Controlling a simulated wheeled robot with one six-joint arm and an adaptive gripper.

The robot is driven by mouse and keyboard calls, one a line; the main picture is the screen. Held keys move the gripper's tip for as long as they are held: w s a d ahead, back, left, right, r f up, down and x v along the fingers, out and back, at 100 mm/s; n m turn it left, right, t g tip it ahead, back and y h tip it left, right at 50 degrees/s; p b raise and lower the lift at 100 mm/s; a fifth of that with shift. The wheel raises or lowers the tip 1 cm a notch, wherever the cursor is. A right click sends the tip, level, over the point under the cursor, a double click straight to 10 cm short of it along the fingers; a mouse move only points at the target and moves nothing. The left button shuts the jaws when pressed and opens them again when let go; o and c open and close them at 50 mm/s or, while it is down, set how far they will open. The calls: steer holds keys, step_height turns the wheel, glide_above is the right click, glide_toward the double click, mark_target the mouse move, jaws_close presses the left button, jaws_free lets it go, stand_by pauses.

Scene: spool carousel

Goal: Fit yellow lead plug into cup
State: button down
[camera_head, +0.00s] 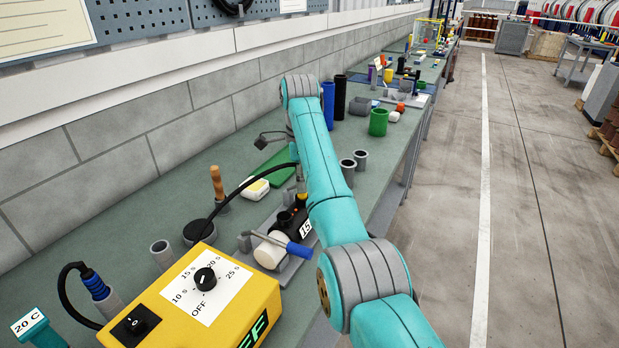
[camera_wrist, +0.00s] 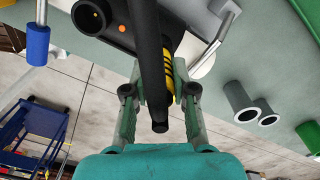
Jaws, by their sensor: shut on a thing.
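The yellow lead plug (camera_wrist: 169,68), ribbed in yellow and black, sits between the fingers of my gripper (camera_wrist: 160,82), which is shut on it. A thick black lead crosses in front of the plug in the wrist view. A little yellow of the plug (camera_head: 302,197) shows beside my arm in the head view, close to a black machine (camera_head: 291,222). My arm hides the gripper there, and I cannot tell whether the plug touches the machine. Two grey cups (camera_head: 347,165) stand right of my arm, apart from the plug; they also show in the wrist view (camera_wrist: 242,100).
A yellow timer box (camera_head: 195,300) stands in front, with a blue plug (camera_head: 94,284) in a grey holder at its left. Another grey cup (camera_head: 162,254) and a green pot (camera_head: 378,122) stand on the bench.

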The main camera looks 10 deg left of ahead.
steer(key=shift+f, duration=0.1)
steer(key=c, duration=0.9)
jaws_free()
steer(key=shift+c, duration=0.2)
